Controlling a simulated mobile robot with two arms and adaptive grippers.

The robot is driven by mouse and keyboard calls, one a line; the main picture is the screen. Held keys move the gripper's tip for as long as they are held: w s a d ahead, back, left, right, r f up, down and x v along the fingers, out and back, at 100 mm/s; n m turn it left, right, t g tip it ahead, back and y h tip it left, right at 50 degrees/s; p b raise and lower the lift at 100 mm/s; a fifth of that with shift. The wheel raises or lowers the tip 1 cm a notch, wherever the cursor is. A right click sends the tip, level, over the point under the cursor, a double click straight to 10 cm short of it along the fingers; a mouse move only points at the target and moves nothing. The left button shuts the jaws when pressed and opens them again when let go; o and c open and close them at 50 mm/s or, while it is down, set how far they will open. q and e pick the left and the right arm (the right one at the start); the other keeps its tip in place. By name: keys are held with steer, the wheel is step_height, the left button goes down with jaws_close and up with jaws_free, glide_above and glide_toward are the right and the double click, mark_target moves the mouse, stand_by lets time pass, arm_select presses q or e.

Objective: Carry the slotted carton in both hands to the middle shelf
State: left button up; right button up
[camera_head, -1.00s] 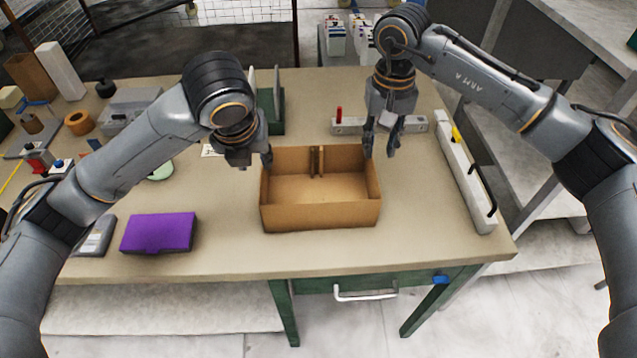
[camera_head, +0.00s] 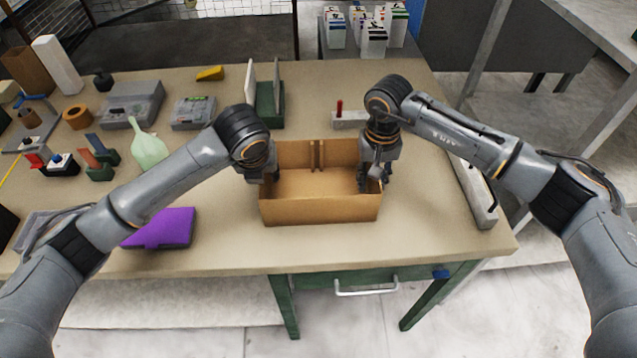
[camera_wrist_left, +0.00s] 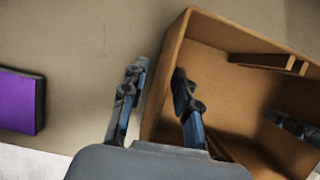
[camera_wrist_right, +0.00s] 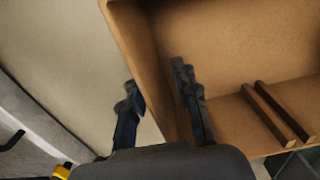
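The slotted carton (camera_head: 320,210) is an open brown box near the front of the table, with two thin upright strips on its far inner wall. It is empty apart from them. My left gripper (camera_head: 264,176) is at its left wall. In the left wrist view, the open fingers (camera_wrist_left: 157,92) straddle that wall (camera_wrist_left: 165,85), one outside and one inside. My right gripper (camera_head: 373,178) is at the right wall. In the right wrist view, its open fingers (camera_wrist_right: 155,92) also straddle the wall (camera_wrist_right: 150,70), with gaps visible. I cannot identify the middle shelf.
A purple case (camera_head: 160,228) lies left of the carton. A green rack (camera_head: 269,105) stands behind it. A long grey bar (camera_head: 474,192) lies along the table's right edge. Grey metal structures stand beyond at right.

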arm_select(q)
steer(key=shift+w+f, duration=0.1)
steer(key=shift+f, duration=0.35)
arm_select(e)
steer(key=shift+f, duration=0.45)
arm_select(q)
jaws_close()
arm_select(e)
jaws_close()
arm_select(q)
steer(key=shift+r, duration=0.2)
arm_select(e)
steer(key=shift+r, duration=0.2)
